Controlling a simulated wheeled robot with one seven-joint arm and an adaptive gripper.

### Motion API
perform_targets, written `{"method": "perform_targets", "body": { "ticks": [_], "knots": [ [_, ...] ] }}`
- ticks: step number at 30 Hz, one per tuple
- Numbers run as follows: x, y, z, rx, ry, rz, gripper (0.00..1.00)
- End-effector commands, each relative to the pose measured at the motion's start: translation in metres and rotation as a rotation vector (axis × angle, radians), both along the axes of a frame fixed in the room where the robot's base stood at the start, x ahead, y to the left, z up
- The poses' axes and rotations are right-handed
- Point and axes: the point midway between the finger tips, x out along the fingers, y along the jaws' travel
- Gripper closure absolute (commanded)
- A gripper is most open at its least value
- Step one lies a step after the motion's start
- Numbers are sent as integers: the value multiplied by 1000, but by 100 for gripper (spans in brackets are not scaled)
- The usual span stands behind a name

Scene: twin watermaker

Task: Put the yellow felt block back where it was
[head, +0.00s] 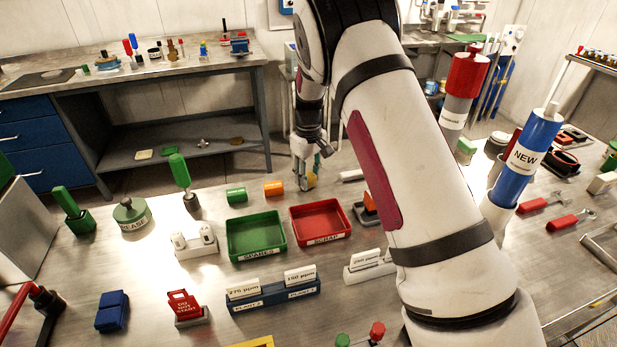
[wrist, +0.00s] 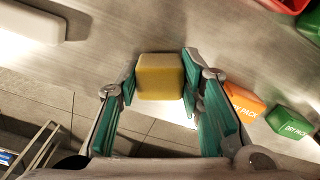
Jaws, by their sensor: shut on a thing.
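My gripper (head: 309,172) is at the far side of the bench, just behind the red SCRAP tray. In the wrist view my gripper (wrist: 159,72) has its teal-padded fingers on either side of the yellow felt block (wrist: 160,80) and is shut on it. The block also shows small at the fingertips in the head view (head: 308,183). The block sits close to the bench's far edge in the wrist view. I cannot tell whether it touches the bench top.
An orange dry pack (head: 274,188) and a green dry pack (head: 236,195) lie left of my gripper. The red SCRAP tray (head: 346,234) and green SPARES tray (head: 282,247) stand in front. A white bar (head: 351,175) lies to the right. Bare metal surrounds the gripper.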

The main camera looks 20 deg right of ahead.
Motion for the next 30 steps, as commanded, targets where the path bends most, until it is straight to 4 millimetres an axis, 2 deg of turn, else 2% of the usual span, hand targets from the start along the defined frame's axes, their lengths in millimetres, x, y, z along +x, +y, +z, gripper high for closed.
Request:
{"method": "perform_targets", "body": {
  "ticks": [7,8,9,10,18,22,26,30],
  "knots": [
    [1,0,-4,-1,-3,1,88],
    [0,0,-5,-1,-3,1,59],
    [0,0,-5,-1,-3,0,50],
    [0,0,-5,-1,-3,0,46],
    [1,0,-4,0,-2,0,46],
    [1,0,2,0,-3,0,46],
    [1,0,21,0,-5,0,46],
    [1,0,50,0,-6,0,46]
  ]
}}
